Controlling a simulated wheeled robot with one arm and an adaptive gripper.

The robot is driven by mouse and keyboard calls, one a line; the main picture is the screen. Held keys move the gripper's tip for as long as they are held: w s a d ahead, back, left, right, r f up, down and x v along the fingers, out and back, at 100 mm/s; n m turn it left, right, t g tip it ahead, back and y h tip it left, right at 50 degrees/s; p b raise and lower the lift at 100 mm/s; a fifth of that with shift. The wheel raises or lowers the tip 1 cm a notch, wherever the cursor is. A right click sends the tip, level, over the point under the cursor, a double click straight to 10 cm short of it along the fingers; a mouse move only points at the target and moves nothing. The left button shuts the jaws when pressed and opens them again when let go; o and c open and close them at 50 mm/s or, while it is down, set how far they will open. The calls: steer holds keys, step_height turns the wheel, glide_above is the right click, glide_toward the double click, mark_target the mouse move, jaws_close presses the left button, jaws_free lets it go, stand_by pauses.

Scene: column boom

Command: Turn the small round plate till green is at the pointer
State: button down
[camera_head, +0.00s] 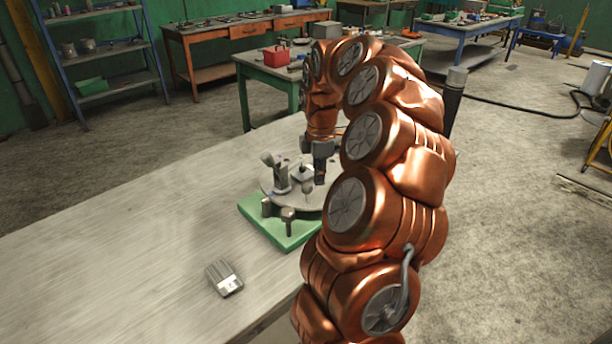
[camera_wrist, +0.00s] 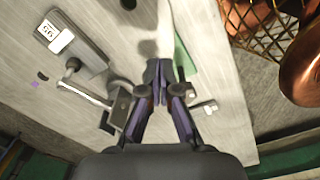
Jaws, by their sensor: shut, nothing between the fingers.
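The small round plate (camera_head: 300,201) is grey and lies flat on a green square base (camera_head: 291,241) on the table. Several grey upright parts stand on or around the plate in the head view. My gripper (camera_head: 321,180) points down over the plate's back right part. In the wrist view my gripper (camera_wrist: 158,78) is shut and empty, its dark fingers together. A green edge (camera_wrist: 184,58) shows just beyond the fingers. I cannot make out the pointer or a green mark on the plate. My arm hides the right side of the plate and base.
A grey box (camera_head: 224,278) with a white label lies on the table (camera_head: 120,250), left of the base and nearer; it also shows in the wrist view (camera_wrist: 82,48). The table's left part is clear. A metal rod with a block (camera_wrist: 118,108) stands close left of my fingers.

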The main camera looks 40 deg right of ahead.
mark_target(304, 186)
steer(key=shift+f+b, duration=0.8)
steer(key=shift+f, duration=1)
steer(key=shift+w+a, duration=0.15)
steer(key=shift+w+a, duration=0.4)
steer(key=shift+a, duration=0.15)
steer(key=shift+w+a, duration=0.1)
steer(key=shift+w+a, duration=0.65)
steer(key=shift+w+a, duration=0.45)
steer(key=shift+w, duration=0.15)
stand_by(0.4)
